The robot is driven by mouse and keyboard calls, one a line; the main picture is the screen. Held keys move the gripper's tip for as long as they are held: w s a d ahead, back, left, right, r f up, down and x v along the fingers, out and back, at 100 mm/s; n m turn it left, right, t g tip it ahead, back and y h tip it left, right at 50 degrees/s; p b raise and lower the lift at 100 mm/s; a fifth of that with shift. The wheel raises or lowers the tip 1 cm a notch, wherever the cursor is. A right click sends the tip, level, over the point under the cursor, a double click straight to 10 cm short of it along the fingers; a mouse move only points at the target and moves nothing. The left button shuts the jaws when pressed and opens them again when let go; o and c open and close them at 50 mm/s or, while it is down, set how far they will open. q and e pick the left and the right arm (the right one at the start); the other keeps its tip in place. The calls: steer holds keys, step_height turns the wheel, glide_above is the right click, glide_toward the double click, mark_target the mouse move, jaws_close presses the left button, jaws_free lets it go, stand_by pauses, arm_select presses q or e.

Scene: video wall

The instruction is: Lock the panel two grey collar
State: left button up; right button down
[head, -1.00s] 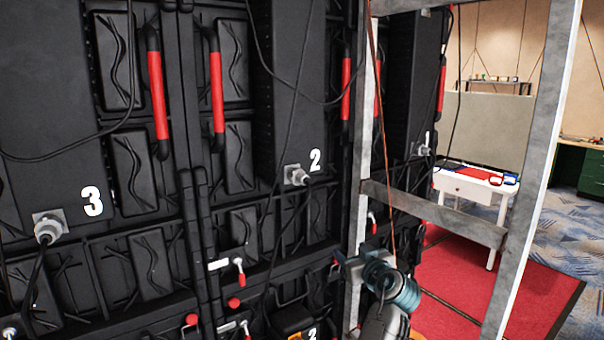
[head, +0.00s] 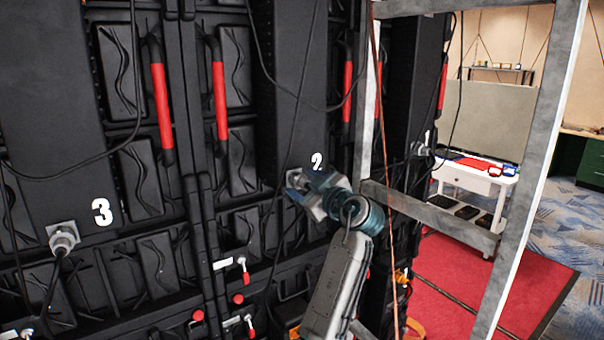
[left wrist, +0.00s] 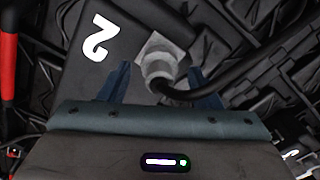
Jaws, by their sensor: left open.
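The grey collar of panel two (left wrist: 158,68) shows in the left wrist view, on a square grey plate beside the white number 2 (left wrist: 101,37). A black cable bends away from it to the right. My left gripper (left wrist: 160,82) is open, with one blue finger on each side of the collar; I cannot tell whether they touch it. In the head view my left gripper (head: 303,196) is at the connector just below the number 2 and hides most of it. My right gripper is in neither view.
Panel three has a similar grey connector (head: 63,238) at the left, and panel one has another (head: 421,149). A grey metal frame post (head: 541,150) and crossbar (head: 430,215) stand right of my arm. Loose black cables hang across the panels.

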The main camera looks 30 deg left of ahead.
arm_select(q)
steer(key=shift+x, duration=0.8)
steer(key=shift+d, duration=0.1)
steer(key=c, duration=1)
steer(key=shift+f+m, duration=0.1)
steer(key=shift+m, duration=0.3)
steer(key=m+b, duration=0.2)
steer(key=shift+m, duration=0.4)
steer(key=m+b, duration=0.1)
steer(key=m, duration=0.2)
steer(key=shift+w+m+b, duration=0.1)
steer(key=shift+m+b, duration=0.25)
steer(key=shift+m, duration=0.85)
steer(key=o, duration=1)
